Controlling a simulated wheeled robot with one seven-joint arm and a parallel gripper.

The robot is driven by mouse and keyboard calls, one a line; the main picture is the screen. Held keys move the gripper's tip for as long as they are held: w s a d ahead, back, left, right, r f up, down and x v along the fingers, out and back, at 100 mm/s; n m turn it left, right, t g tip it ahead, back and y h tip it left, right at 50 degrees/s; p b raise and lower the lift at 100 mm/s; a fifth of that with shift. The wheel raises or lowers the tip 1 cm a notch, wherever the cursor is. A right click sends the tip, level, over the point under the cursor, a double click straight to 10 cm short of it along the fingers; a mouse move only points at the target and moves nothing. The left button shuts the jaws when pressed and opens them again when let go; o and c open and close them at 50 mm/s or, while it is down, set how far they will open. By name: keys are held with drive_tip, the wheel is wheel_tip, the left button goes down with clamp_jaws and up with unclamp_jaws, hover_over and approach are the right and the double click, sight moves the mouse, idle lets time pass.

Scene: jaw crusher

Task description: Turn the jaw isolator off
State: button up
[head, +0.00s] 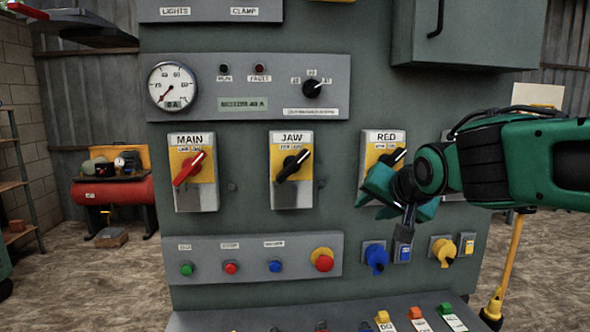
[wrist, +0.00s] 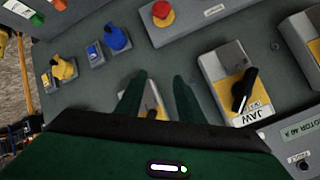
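The jaw isolator (head: 291,184) is a grey and yellow box labelled JAW in the middle of the panel. Its black handle (head: 294,166) is tilted up to the right. In the wrist view the jaw isolator (wrist: 224,70) is right of my fingers, with its black handle (wrist: 243,90) slanted. My gripper (head: 395,203) is right of the jaw isolator, in front of the lower part of the RED isolator (head: 384,140), partly hiding it. In the wrist view my gripper (wrist: 160,78) has its two green fingers apart, with part of the RED isolator (wrist: 153,104) seen between them.
The MAIN isolator (head: 192,190), with a red handle, is left of JAW. Below is a strip of push buttons with a red emergency stop (head: 323,260). Blue (head: 376,257) and yellow (head: 443,250) plugs sit below my gripper. The panel between JAW and RED is mostly bare.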

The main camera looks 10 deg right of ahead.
sight(296, 166)
drive_tip(key=w+a+r+t+y, duration=0.3)
drive_tip(key=a+r, duration=0.7)
drive_tip(key=a, duration=0.3)
drive_tip(key=x, duration=1)
drive_tip(key=shift+w+a+f, duration=0.1)
drive_tip(key=shift+w+f, duration=0.05)
drive_tip(key=shift+w, duration=0.15)
clamp_jaws()
